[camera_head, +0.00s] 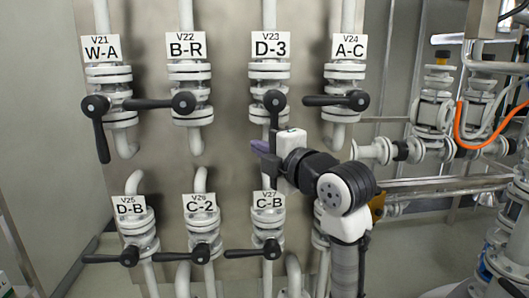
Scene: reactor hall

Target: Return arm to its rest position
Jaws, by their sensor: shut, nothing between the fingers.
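My gripper (262,147) is at the end of my arm, in the middle of the head view. It is shut and empty, with its purple-grey fingers pointing left and away from me. It shows in front of the pipe below valve V23 (272,88), labelled D-3. I cannot tell how far it is from that pipe. My arm (345,195) rises from the bottom right of centre and bends left at a black and white joint. It hides part of the pipework behind it.
Upper valves V21 (108,90), V22 (187,95) and V24 (343,80) have black handles. Lower valves V25 (138,230), V26 (202,228) and V27 (267,225) stand below them. A grey panel is behind. Flanged pipes (432,112) and an orange hose (462,130) are on the right.

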